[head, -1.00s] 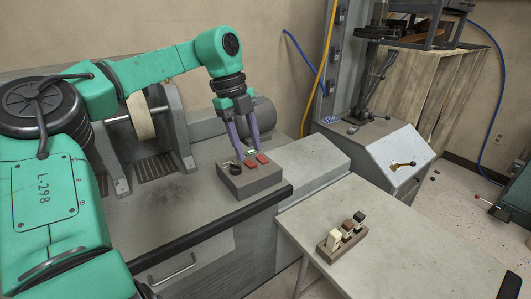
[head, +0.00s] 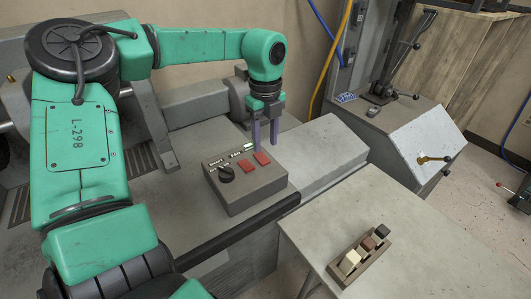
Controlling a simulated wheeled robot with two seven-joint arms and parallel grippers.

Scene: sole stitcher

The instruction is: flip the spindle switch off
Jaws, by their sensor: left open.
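A grey control box (head: 252,193) sits on the machine bench in the head view. Its top carries a black rotary knob (head: 226,174) at the left, and two red switches (head: 243,166) and (head: 262,158) to its right. White labels stand behind them; they are too small to read surely, so I cannot tell which control is the spindle switch. My left gripper (head: 265,145) is open and empty, its two purple fingers pointing down at the back right part of the box, close to the red switches. Whether a finger touches is unclear. My right gripper is out of view.
A table (head: 335,215) at the lower right bears a small holder (head: 361,258) with several blocks. A grey machine with a sloped panel (head: 425,145) and brass lever (head: 433,159) stands at the right. The bench right of the box is clear.

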